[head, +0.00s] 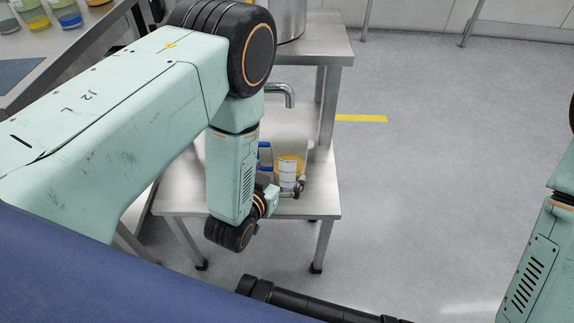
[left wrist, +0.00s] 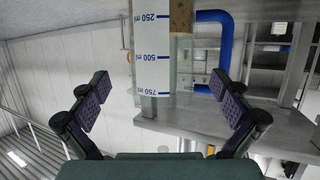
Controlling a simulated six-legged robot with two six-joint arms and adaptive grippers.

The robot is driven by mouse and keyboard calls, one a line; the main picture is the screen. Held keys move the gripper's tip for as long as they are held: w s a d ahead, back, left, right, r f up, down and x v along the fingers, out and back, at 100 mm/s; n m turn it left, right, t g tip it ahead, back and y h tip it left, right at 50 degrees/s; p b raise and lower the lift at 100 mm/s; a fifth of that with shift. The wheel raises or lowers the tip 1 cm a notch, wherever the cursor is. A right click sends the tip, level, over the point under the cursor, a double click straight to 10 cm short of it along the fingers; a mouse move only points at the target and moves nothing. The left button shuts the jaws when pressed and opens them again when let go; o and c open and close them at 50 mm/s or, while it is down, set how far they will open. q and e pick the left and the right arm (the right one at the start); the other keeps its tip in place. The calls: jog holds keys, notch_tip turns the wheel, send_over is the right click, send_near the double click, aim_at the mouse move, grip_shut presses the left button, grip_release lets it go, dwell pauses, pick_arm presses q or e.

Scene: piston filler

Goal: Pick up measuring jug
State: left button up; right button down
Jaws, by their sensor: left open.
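The measuring jug (head: 288,170) stands on the lower steel shelf, below a bent metal spout. It is clear, with amber contents, a white scale label and a blue handle on its left side. In the left wrist view the jug (left wrist: 152,60) fills the upper middle, its label reading 250, 500 and 750 ml, with the blue handle (left wrist: 226,45) at right. My left gripper (head: 287,190) is open at the near side of the jug, its fingers spread to either side in the wrist view. Contact is not visible. My right gripper is out of view.
The steel shelf (head: 190,203) has bare room left of the jug. An upper steel shelf (head: 325,50) carries a metal vessel (head: 288,20). A bench with several jars (head: 68,12) stands at upper left. The grey floor (head: 440,170) at right is clear.

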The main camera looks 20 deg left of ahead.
aim_at(295, 152)
pick_arm(q)
jog(key=b+x, duration=0.1)
jog(key=x, duration=0.2)
jog(key=b+x, duration=0.2)
jog(key=x, duration=0.1)
jog(key=shift+w+a, duration=0.1)
jog(key=shift+a, duration=0.1)
jog(key=shift+w+f, duration=0.1)
jog(key=shift+w, duration=0.2)
jog(key=shift+c, duration=0.3)
jog(key=shift+s, duration=0.1)
jog(key=shift+c, duration=0.7)
jog(key=c, duration=1.4)
